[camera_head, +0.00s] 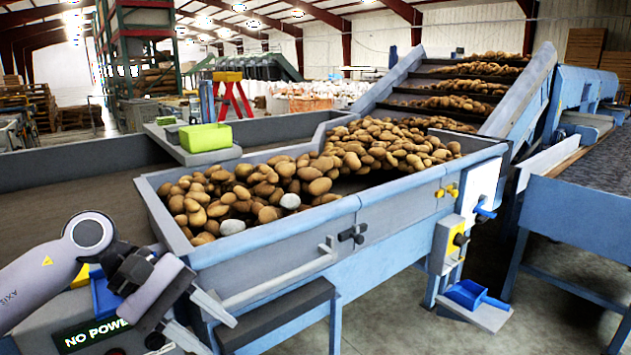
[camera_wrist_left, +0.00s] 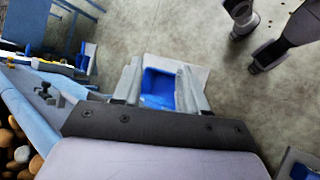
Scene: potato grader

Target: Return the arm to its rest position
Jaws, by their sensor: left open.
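My left arm (camera_head: 60,262) comes in from the left in the head view, in front of the left end of the potato-filled hopper. My left gripper (camera_head: 212,334) is low, beside the hopper's near outer wall, with its fingers pointing down and right. In the left wrist view its two fingers (camera_wrist_left: 160,88) stand apart. No held object shows between them; a blue tray (camera_wrist_left: 158,85) on a pale base shows beyond the gap. My right gripper cannot be made out in either view.
The blue-grey hopper (camera_head: 283,262) holds many potatoes and a few pale stones. A green box (camera_head: 205,137) stands on a ledge behind it. A blue scoop (camera_head: 466,293) lies on a small shelf at the right. Concrete floor (camera_head: 400,318) is open in front.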

